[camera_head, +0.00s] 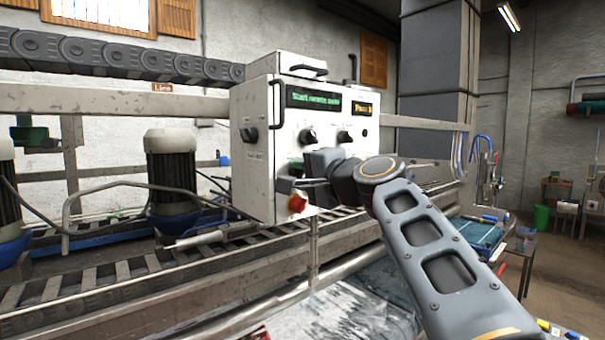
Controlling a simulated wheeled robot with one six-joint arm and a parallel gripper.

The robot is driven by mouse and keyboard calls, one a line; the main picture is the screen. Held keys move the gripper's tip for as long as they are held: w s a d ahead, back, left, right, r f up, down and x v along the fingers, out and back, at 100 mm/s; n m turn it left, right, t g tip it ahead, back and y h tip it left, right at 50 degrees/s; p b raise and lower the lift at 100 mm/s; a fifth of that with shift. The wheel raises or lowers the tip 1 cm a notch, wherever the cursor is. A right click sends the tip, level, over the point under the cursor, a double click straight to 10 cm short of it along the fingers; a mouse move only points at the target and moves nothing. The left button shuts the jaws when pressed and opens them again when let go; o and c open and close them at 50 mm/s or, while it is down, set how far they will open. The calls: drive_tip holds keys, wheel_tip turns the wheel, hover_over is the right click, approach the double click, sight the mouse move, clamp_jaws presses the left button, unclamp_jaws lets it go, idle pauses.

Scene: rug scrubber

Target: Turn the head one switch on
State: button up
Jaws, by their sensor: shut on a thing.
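The white control box (262,100) stands in the middle of the head view, with a green-lit display (314,98) and a smaller amber-lit display (363,108). Two dark rotary switches, a left one (307,136) and a right one (344,136), sit below the displays. My gripper (286,185) is at the lower left of the front face, just above a red and yellow knob (298,203). It is shut on a small dark switch there. My gripper and wrist hide most of that switch and part of the lower panel. I cannot read the switch labels or positions.
A metal rail runs below the box. A grey pillar (425,75) rises behind; open floor (560,270) lies right.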

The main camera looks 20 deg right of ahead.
idle(0.4)
drive_tip(key=o, duration=0.9)
drive_tip(key=b+v, duration=0.4)
drive_tip(key=v, duration=0.9)
drive_tip(key=shift+s+d+f, duration=0.1)
drive_tip(key=shift+s+d, duration=0.15)
drive_tip(key=shift+s, duration=0.1)
